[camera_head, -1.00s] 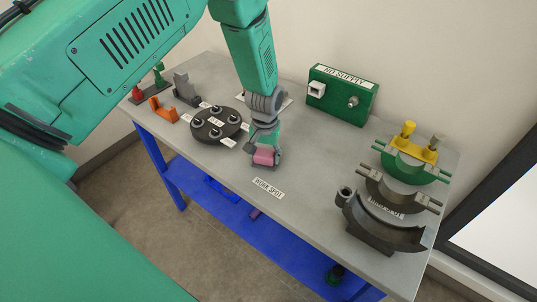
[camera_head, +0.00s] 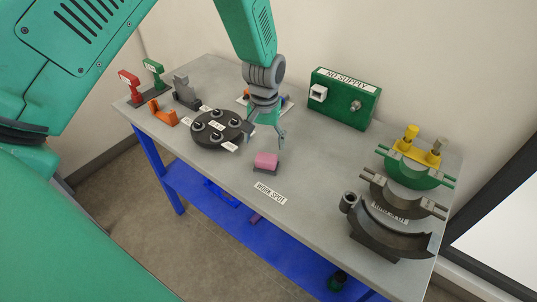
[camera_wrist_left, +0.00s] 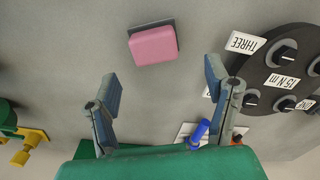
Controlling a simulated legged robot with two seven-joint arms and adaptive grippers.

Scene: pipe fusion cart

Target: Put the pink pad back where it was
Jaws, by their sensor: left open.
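The pink pad (camera_head: 266,160), on a dark base, sits on the grey table just behind the WORK SPOT label (camera_head: 270,193). It also shows in the left wrist view (camera_wrist_left: 153,44), ahead of the fingertips. My left gripper (camera_head: 266,137) is open and empty, above and behind the pad and apart from it. Its two spread fingers show in the left wrist view (camera_wrist_left: 163,88). A white plate (camera_wrist_left: 197,134) with a blue item (camera_wrist_left: 198,132) lies behind the gripper, partly hidden by it. My right gripper is not in view.
A black round holder (camera_head: 217,128) with labelled knobs stands left of the gripper. The green NO SUPPLY box (camera_head: 343,98) is behind right. Curved clamps (camera_head: 390,225) fill the right end. Orange (camera_head: 163,113) and grey (camera_head: 186,92) pieces stand left. The table between pad and clamps is clear.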

